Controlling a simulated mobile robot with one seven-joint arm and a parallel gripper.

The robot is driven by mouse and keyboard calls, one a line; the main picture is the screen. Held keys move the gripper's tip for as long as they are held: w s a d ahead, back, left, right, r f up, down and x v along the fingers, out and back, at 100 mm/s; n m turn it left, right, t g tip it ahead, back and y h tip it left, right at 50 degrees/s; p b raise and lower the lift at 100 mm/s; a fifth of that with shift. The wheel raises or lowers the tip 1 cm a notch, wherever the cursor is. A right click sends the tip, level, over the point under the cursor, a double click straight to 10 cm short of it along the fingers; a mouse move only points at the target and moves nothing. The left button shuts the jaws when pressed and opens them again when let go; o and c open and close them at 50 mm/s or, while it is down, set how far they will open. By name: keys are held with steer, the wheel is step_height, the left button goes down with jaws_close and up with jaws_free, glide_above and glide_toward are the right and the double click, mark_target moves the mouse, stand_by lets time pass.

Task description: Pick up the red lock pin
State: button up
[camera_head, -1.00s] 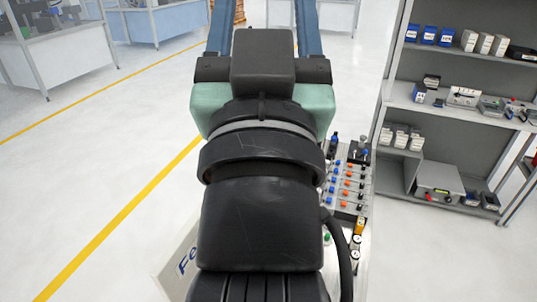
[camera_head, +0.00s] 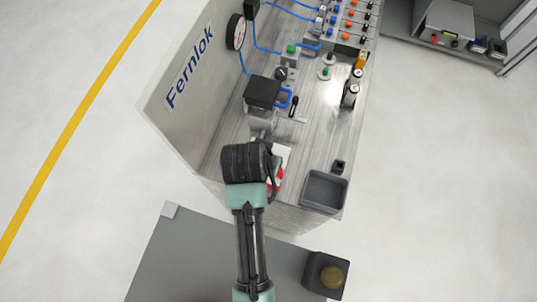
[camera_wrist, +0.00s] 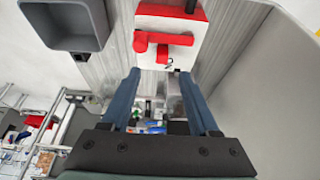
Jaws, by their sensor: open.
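A red L-shaped part (camera_wrist: 160,39), likely the red lock pin, lies across the front of a white block with a red top (camera_wrist: 172,11) in the wrist view. A small metal piece hangs just below it. My gripper (camera_wrist: 160,76) is open, its two blue fingers apart and nothing held between them. The fingertips sit just below the red part in the picture; I cannot tell the distance in depth. In the head view, only a bit of red (camera_head: 279,178) shows beside my wrist, which hides the rest and my fingers.
A grey open bin (camera_head: 324,190) stands at the bench's right front corner; it also shows in the wrist view (camera_wrist: 66,43). A black box (camera_head: 262,92), gauge, blue hoses and several valves stand behind.

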steer(key=shift+p+x, duration=0.65)
steer(key=shift+x, duration=2.65)
steer(key=shift+a, duration=0.2)
steer(key=shift+c, duration=0.2)
jaws_close()
